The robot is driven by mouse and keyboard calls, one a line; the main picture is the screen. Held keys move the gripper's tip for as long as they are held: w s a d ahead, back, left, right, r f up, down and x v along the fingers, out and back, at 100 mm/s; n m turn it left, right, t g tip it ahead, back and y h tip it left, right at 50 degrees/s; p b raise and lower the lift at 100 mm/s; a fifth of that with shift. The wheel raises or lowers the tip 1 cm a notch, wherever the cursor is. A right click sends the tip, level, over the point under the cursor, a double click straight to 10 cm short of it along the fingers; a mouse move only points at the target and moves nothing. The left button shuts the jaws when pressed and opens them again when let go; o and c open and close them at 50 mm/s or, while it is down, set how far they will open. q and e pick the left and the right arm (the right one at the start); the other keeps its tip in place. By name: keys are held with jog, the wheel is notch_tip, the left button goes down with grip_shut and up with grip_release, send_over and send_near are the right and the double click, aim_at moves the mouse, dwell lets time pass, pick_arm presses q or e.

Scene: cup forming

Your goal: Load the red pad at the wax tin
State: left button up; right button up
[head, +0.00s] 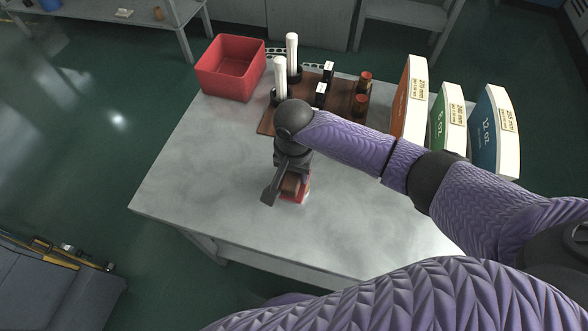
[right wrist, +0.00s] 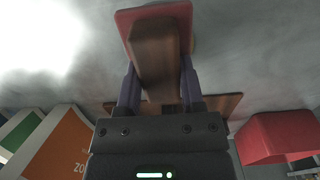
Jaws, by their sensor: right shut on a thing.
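My right gripper (head: 284,188) is shut on the brown wooden handle of the red pad, low over the front middle of the grey table. The red pad (head: 296,193) shows below the gripper, partly hidden by it. In the right wrist view the wooden handle (right wrist: 156,60) stands between the two fingers, with the red pad (right wrist: 126,20) at its far end. My left gripper is not in view.
A brown wooden board (head: 335,86) behind the gripper carries white rods, black-and-white blocks and brown cylinders. A red bin (head: 230,68) stands at the back left. Orange, green and blue size boards (head: 409,100) stand at the right. The table's left front (head: 190,190) is clear.

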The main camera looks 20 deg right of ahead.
jog(key=shift+p, duration=0.3)
dwell(0.5)
jog(key=shift+f, duration=0.15)
dwell(0.6)
notch_tip(320, 180, up, 7)
jog(key=p, duration=0.7)
jog(key=shift+f+p, duration=0.15)
jog(key=shift+p, duration=0.2)
jog(key=shift+r+p, duration=0.3)
jog(key=shift+p, duration=0.1)
jog(key=shift+f, duration=0.1)
